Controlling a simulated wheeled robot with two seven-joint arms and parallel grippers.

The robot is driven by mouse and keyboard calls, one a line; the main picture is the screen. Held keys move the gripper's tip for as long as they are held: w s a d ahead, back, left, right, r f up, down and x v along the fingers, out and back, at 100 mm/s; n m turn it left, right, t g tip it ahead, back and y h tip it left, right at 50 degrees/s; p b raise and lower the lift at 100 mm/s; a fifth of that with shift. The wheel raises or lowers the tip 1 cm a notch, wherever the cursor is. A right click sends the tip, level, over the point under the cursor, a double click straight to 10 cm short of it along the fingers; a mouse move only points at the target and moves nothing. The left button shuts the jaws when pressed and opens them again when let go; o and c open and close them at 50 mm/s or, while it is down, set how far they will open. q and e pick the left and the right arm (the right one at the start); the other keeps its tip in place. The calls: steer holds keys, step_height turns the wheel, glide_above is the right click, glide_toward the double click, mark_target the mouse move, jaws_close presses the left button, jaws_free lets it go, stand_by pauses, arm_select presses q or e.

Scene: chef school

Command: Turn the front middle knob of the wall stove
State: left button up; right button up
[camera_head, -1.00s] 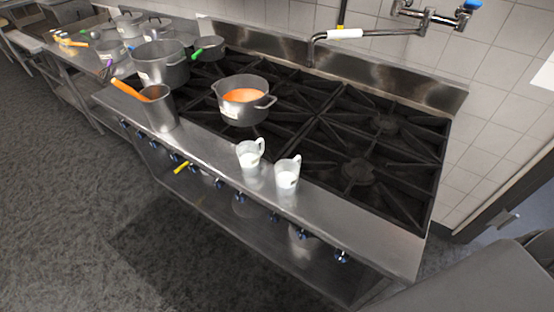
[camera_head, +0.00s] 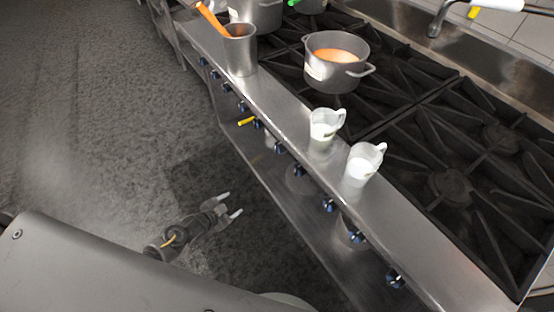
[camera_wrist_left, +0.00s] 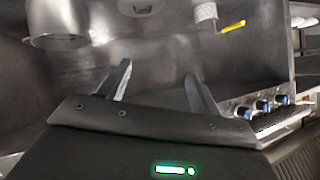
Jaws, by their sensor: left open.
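The stove (camera_head: 404,237) runs diagonally across the head view, with a steel front ledge and a row of dark blue knobs below it. Knobs show at several places, among them a middle one (camera_head: 298,170), and others toward the near end (camera_head: 395,279). My left gripper (camera_head: 232,204) is open and empty, in the air left of the stove front and apart from the knobs. In the left wrist view its two fingers (camera_wrist_left: 160,88) are spread, with a few blue knobs (camera_wrist_left: 262,107) to the right. My right gripper is not in view.
Two white measuring cups stand on the ledge, one (camera_head: 323,128) beside the other (camera_head: 362,163). A pot of orange soup (camera_head: 335,62) sits on the grates. A steel container (camera_head: 240,50) holds an orange-handled utensil. A yellow handle (camera_head: 246,121) sticks out below the ledge. Floor left is clear.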

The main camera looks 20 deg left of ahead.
arm_select(q)
steer(key=w+d+r+m+t+h+b, duration=0.4)
steer(key=w+r, duration=0.3)
steer(key=r, duration=0.4)
steer(key=m+g+h, duration=0.1)
steer(key=m+h, duration=0.3)
glide_toward(275, 149)
steer(key=x, duration=0.9)
steer(key=shift+w+d+r+p, duration=0.1)
steer(key=shift+w+d+p, duration=0.1)
steer(key=shift+d+p, duration=0.15)
steer(key=shift+w+d, duration=0.25)
steer(key=shift+w, duration=0.05)
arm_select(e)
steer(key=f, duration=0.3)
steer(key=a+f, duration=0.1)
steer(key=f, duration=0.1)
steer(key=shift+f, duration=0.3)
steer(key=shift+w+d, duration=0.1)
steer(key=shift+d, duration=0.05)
arm_select(q)
steer(key=c, duration=1)
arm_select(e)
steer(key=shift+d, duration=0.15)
